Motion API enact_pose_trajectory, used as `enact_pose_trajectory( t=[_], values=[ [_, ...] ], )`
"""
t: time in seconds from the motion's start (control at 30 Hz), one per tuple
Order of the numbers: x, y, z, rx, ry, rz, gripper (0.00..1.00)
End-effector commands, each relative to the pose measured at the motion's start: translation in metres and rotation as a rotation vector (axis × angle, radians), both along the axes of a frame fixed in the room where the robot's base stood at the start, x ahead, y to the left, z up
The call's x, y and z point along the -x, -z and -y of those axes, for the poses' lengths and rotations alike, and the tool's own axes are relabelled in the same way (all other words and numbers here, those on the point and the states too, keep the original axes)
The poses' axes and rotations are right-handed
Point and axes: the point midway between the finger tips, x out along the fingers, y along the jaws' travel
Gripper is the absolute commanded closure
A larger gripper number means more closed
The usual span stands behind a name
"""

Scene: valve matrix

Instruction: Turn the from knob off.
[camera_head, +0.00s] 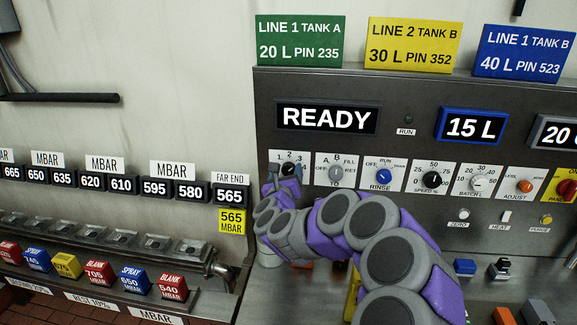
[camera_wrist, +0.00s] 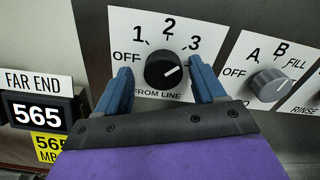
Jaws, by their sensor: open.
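The from knob (camera_wrist: 163,71) is black and round, on a white plate marked OFF, 1, 2, 3 and FROM LINE. My gripper (camera_wrist: 161,67) is open, with one blue finger on each side of the knob. A small gap shows between the knob and each finger, so I cannot see contact. In the head view the knob (camera_head: 289,168) is at the panel's left end, and my gripper (camera_head: 277,179) is in front of it, partly hiding its plate.
The grey TO knob (camera_wrist: 268,84) is just to the right. The blue rinse knob (camera_head: 382,176) and several other controls continue along the panel. The FAR END 565 display (camera_wrist: 38,110) is at left. Blocks and small items lie on the ledge below.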

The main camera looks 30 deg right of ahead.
Motion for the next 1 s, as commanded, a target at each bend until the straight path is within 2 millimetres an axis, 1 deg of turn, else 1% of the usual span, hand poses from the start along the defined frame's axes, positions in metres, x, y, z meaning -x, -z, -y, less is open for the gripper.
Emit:
enact_pose_trajectory(
  t=[0.17,0.37,0.9,0.93,1.0],
  values=[
    [-0.0014,0.0,0.001,0.0,0.001,0.0,0.31],
    [-0.0017,-0.0005,-0.0023,0.003,0.0,0.001,0.31],
    [-0.0032,0.0011,0.001,0.0,0.0,-0.001,0.83],
    [-0.0032,0.0012,0.001,0.0,0.0,-0.001,0.85],
    [-0.0032,0.0013,0.0012,0.0,0.001,-0.002,0.87]
  ],
)
